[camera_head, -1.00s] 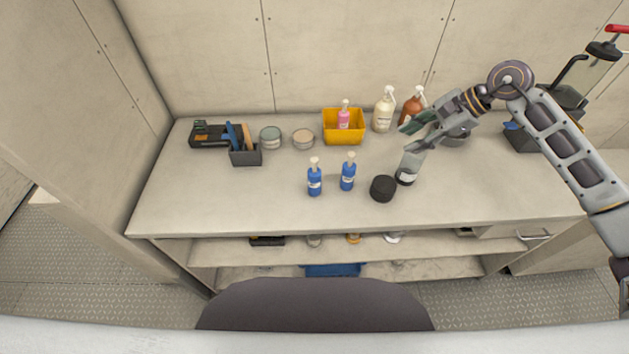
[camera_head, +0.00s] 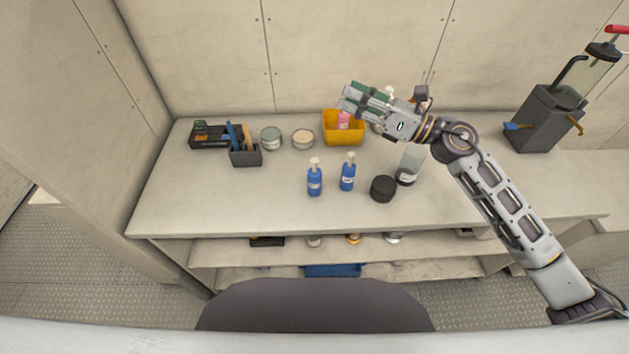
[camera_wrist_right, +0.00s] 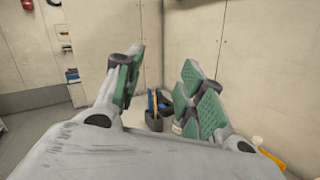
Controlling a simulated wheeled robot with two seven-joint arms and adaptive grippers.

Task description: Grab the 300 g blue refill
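Two blue pump bottles with white heads and pale labels stand upright side by side on the worktop: a left one (camera_head: 315,181) and a right one (camera_head: 348,175). Their label text is too small to read, so I cannot tell which is 300 g. My right gripper (camera_head: 352,98) is open and empty. In the head view it overlaps the yellow bin, behind the blue bottles and apart from them. In the right wrist view its green-padded fingers (camera_wrist_right: 163,88) are spread, and no blue bottle shows there. My left gripper is not in view.
The yellow bin (camera_head: 344,139) holds a pink bottle (camera_head: 344,120). A black round lid (camera_head: 382,189) and a grey-clear bottle (camera_head: 407,172) stand right of the blue bottles. Tins and a dark tool holder (camera_head: 246,157) are at left. The worktop's front left (camera_head: 220,205) is clear.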

